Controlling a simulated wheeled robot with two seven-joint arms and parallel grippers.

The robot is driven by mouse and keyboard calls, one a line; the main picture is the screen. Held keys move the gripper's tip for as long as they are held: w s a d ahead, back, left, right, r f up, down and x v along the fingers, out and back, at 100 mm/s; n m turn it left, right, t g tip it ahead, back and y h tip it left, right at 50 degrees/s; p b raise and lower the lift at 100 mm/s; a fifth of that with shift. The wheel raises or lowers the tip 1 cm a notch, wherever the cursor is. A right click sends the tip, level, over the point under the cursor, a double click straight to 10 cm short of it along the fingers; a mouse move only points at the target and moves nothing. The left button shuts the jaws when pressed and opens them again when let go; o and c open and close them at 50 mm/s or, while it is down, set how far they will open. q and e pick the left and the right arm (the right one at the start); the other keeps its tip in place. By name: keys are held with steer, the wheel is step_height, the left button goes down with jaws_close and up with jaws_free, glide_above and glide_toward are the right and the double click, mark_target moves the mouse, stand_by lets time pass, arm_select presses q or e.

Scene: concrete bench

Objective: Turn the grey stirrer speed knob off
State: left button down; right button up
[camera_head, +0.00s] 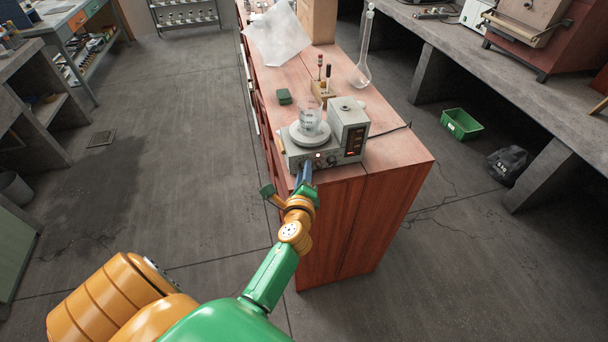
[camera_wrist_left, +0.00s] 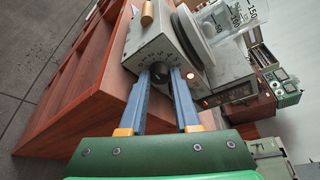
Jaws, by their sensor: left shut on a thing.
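The grey stirrer hotplate (camera_head: 302,153) sits at the near end of the wooden bench, with a round white plate and a glass beaker (camera_head: 310,118) on it. My left gripper (camera_head: 305,170) reaches its front panel from below. In the left wrist view, the two blue fingers (camera_wrist_left: 163,76) are shut on a dark-looking round knob (camera_wrist_left: 159,69) on the panel. The fingers hide its sides, and I cannot read its setting. A small light (camera_wrist_left: 204,103) glows on the panel. My right gripper is not in view.
A grey box with a red display (camera_head: 349,131) adjoins the hotplate on the right. A green box (camera_head: 284,97), a small tool rack (camera_head: 323,88) and a long-necked flask (camera_head: 362,65) stand behind.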

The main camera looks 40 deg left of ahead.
arm_select(q)
steer(key=n+t+b, duration=0.1)
steer(key=n+b, duration=0.2)
steer(key=b, duration=0.2)
steer(key=f+n+t+b, duration=0.1)
steer(key=n+b, duration=0.2)
steer(key=b, duration=0.2)
steer(key=shift+f+t, duration=0.15)
steer(key=shift+t, duration=0.15)
steer(key=shift+r+n+t+y+b, duration=0.2)
steer(key=shift+n+t+y+b, duration=0.2)
steer(key=shift+n+b, duration=0.6)
steer(key=shift+r, duration=0.1)
steer(key=c, duration=0.6)
jaws_free()
